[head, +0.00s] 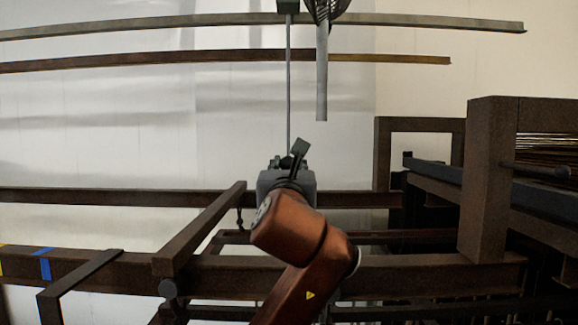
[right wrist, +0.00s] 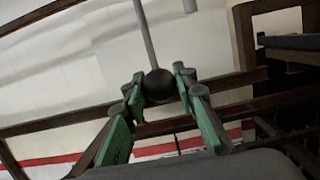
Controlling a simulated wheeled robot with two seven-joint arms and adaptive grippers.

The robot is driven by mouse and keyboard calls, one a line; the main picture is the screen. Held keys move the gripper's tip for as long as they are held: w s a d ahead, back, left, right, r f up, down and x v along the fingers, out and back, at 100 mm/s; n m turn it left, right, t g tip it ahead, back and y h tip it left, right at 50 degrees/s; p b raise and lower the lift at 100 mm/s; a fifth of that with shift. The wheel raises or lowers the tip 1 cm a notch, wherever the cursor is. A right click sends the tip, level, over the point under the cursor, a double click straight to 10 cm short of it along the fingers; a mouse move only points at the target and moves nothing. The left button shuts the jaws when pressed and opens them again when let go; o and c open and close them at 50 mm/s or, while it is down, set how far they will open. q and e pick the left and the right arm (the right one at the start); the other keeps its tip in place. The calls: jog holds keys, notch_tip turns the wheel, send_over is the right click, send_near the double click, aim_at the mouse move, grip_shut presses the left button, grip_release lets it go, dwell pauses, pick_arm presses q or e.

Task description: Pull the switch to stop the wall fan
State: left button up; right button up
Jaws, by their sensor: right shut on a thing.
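The wall fan (head: 325,10) shows at the top of the head view, mostly cut off, with a grey pole (head: 322,75) below it. In the right wrist view the rod (right wrist: 146,35) ends in a dark round knob (right wrist: 159,86). My right gripper (head: 292,155) is at the rod's lower end. Its green fingers (right wrist: 158,88) are shut on the knob, one on each side. The gripper hides the knob in the head view. My left gripper is out of view.
Brown steel beams (head: 400,272) run across below and behind my right arm. A brown rack (head: 488,180) with long bars stands at the right. Two rails cross the pale wall (head: 130,120) high up. The space left of the rod is clear.

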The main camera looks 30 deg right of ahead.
jog(key=shift+f+b, duration=0.3)
jog(key=shift+f, duration=0.15)
jog(key=shift+r, duration=0.25)
jog(key=shift+r+p, duration=0.65)
jog(key=shift+r, duration=0.2)
jog(key=o, duration=1.2)
jog(key=v, duration=1.2)
jog(key=shift+a, duration=0.1)
